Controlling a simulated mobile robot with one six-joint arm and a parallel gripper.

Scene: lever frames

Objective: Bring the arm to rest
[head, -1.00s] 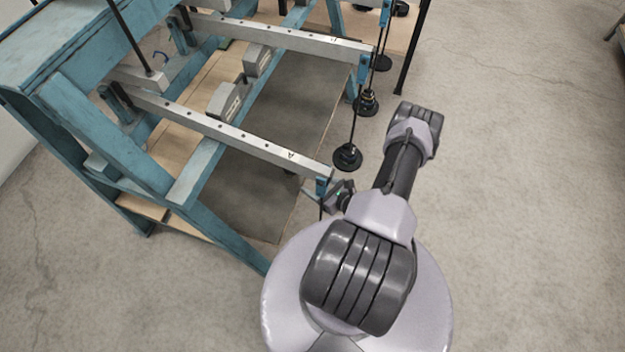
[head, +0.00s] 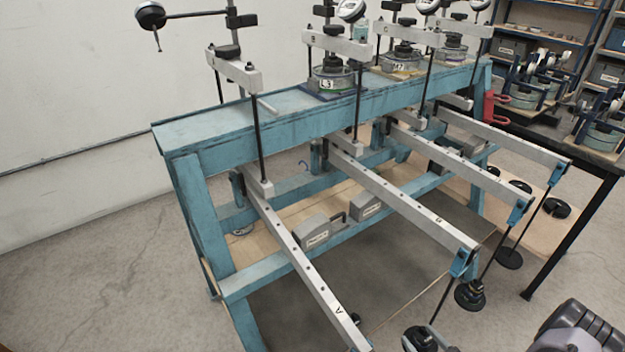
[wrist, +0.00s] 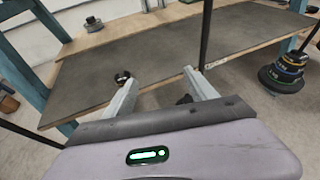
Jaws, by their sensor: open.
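My gripper (wrist: 160,90) shows in the wrist view with its two pale fingers spread apart and nothing between them. Beyond the fingers is the dark board on the frame's low shelf (wrist: 150,52). A thin dark upright rod (wrist: 206,35) stands just past the right fingertip. A small dark round piece (wrist: 122,77) appears by the left fingertip; I cannot tell whether they touch. In the head view, part of my arm (head: 580,328) shows at the bottom right corner; my fingers cannot be made out there.
The blue lever frame (head: 290,112) fills the middle of the head view. Lever A (head: 300,262) and lever B (head: 400,200) reach toward me. Hanging weights (head: 470,295) are near my arm, and a weight stack (wrist: 284,74) is at right in the wrist view. Bare floor lies left.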

